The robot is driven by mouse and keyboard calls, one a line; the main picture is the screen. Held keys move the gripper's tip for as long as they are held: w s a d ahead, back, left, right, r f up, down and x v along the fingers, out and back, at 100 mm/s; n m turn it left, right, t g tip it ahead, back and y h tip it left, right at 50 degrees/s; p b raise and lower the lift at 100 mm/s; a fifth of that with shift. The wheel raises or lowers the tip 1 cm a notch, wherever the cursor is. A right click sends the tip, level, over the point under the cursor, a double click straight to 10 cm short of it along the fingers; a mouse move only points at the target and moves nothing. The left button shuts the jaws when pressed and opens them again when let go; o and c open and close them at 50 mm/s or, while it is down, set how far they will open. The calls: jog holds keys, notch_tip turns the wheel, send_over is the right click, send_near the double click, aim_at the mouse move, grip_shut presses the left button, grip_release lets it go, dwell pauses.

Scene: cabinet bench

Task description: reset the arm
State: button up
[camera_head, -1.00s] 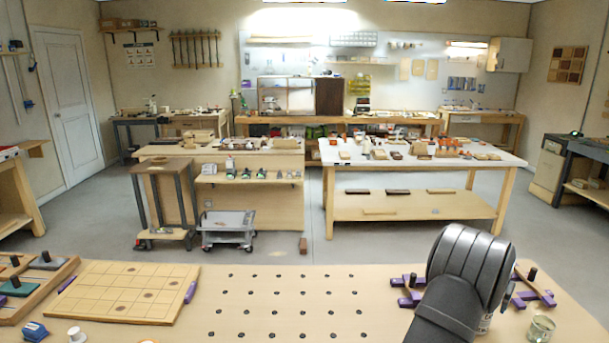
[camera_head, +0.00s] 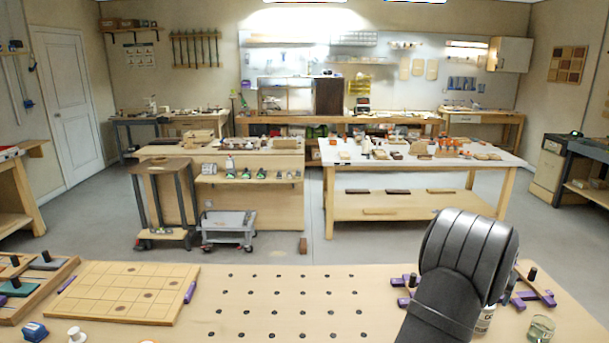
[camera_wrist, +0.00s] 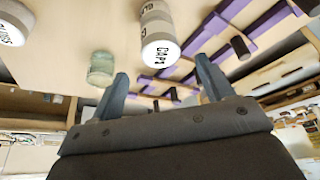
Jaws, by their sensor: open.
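My gripper (camera_wrist: 165,82) shows in the wrist view with its two blue-grey fingers spread apart. Nothing is between the fingertips. The bench top with a white can labelled CAPS (camera_wrist: 160,52) and a glass jar (camera_wrist: 102,70) appears beyond the fingers, apart from them. In the head view my dark grey arm rises over the right part of the front bench. It hides the gripper there and part of the can (camera_head: 486,318).
Purple-and-wood holders (camera_head: 535,293) stand on both sides of my arm. The glass jar (camera_head: 540,329) is at its right. A grid board (camera_head: 125,290), a blue item (camera_head: 35,331) and a white cup (camera_head: 76,335) are at left. The perforated middle of the bench (camera_head: 290,300) is clear.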

jog(key=x, duration=0.8)
notch_tip(320, 180, up, 4)
jog(key=shift+r, duration=0.2)
jog(key=s+d+r, duration=0.3)
jog(key=s+r, duration=0.4)
jog(key=s, duration=0.4)
jog(key=s+d+f+m+g+h, duration=0.1)
jog(key=s+d+f+m, duration=0.2)
jog(key=s+d, duration=0.7)
jog(key=s+d+f+m+g, duration=0.1)
jog(key=s+d+f+m, duration=0.2)
jog(key=s+d, duration=0.7)
jog(key=w+d+f, duration=0.2)
jog(key=w+f, duration=0.2)
jog(key=w, duration=0.4)
jog(key=shift+w+d, duration=0.3)
jog(key=shift+d, duration=0.05)
jog(key=shift+f, duration=0.1)
